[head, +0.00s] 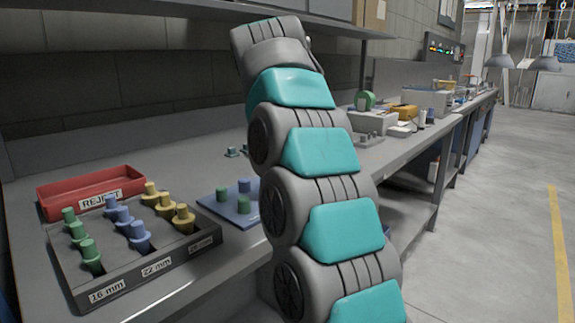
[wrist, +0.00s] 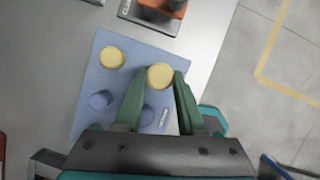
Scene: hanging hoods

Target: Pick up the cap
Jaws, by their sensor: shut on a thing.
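In the wrist view my gripper (wrist: 163,80) is shut on a round yellow cap (wrist: 160,75), with one green finger at each side of it. The cap is over the blue mat (wrist: 85,120); I cannot tell whether it touches the mat. Another yellow cap (wrist: 111,57) stands to its left, apart from the fingers. In the head view my gripper is hidden behind my arm. A blue mat (head: 214,205) there carries green and blue pieces.
The head view shows a dark rack (head: 122,292) with green, blue and yellow pieces, labelled 16 mm and 22 mm, and a red REJECT tray (head: 60,205) behind it. A shelf hangs above the bench. A grey block with an orange part (wrist: 153,14) stands beyond the mat.

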